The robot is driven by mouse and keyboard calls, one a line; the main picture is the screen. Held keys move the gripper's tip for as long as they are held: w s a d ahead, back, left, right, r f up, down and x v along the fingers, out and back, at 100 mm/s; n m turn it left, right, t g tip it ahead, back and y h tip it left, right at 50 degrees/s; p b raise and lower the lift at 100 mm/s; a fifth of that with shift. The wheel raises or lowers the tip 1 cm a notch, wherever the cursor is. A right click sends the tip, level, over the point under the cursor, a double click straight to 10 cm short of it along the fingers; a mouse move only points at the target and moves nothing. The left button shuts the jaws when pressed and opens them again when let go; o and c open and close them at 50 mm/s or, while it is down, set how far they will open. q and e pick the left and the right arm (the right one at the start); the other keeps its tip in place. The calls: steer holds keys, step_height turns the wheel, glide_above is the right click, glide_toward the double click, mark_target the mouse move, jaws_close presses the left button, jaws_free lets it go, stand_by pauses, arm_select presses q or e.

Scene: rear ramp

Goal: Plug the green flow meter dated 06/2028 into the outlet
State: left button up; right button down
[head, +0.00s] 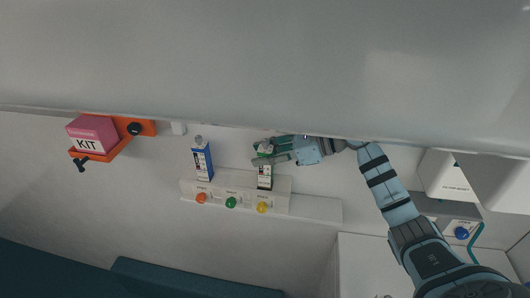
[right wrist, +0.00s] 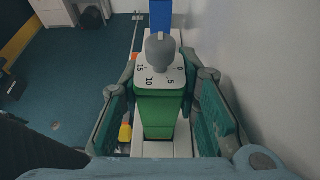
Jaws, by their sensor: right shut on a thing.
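My right gripper (head: 258,152) is shut on the green flow meter (head: 265,180), with one finger on each side of its upper part. In the right wrist view the green flow meter (right wrist: 160,108) looks upright between the fingers, with a grey knob and a white top marked 0, 5, 10, 15. Its date cannot be read. In the head view it shows in front of the wall panel (head: 222,190), above the yellow outlet (head: 262,207). I cannot tell whether it touches the panel. An orange outlet (head: 201,198) and a green outlet (head: 231,203) are to the left. My left gripper is not in view.
A blue flow meter (head: 202,162) stands at the panel's left part. A pink kit box (head: 92,134) sits in an orange holder (head: 134,128) farther left. A white box (head: 446,177) is on the right. A large pale surface (head: 250,60) spans the top of the head view.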

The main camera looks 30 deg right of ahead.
steer(key=shift+f, duration=0.45)
steer(key=c, duration=1.2)
jaws_free()
steer(key=shift+o, duration=0.2)
steer(key=shift+s, duration=0.1)
steer(key=v, duration=0.7)
steer(key=shift+s+d, duration=0.2)
steer(key=shift+s, duration=0.05)
steer(key=shift+a+r, duration=0.1)
